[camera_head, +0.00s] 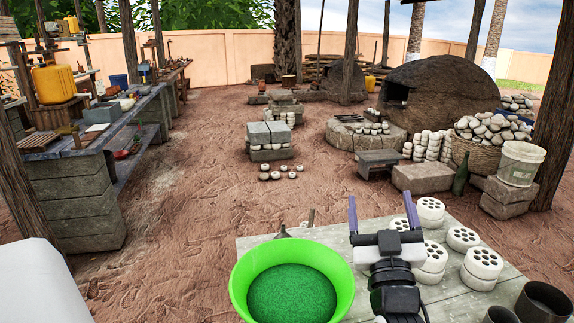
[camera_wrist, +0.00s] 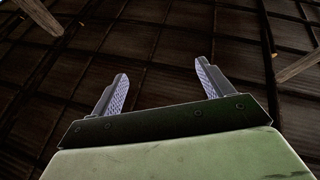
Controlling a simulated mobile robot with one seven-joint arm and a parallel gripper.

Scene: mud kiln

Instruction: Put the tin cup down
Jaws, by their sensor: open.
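My gripper (camera_head: 382,218) is open and empty in the head view, its two fingers spread apart above the grey table (camera_head: 262,243). It is just right of a bright green basin (camera_head: 240,283). In the wrist view my gripper (camera_wrist: 161,92) also shows open, with nothing between its fingers, and the camera looks up at a dark roof. I cannot make out a tin cup for certain. A dark metal cup-like vessel (camera_head: 541,303) stands at the table's lower right, with another dark vessel (camera_head: 500,316) partly cut off beside it.
Several white perforated discs (camera_head: 463,238) stand on the table right of my gripper, some stacked. The green basin holds green grains. A small dark pointed object (camera_head: 283,232) is behind the basin. A workbench (camera_head: 75,160) stands far left. Open dirt ground lies between.

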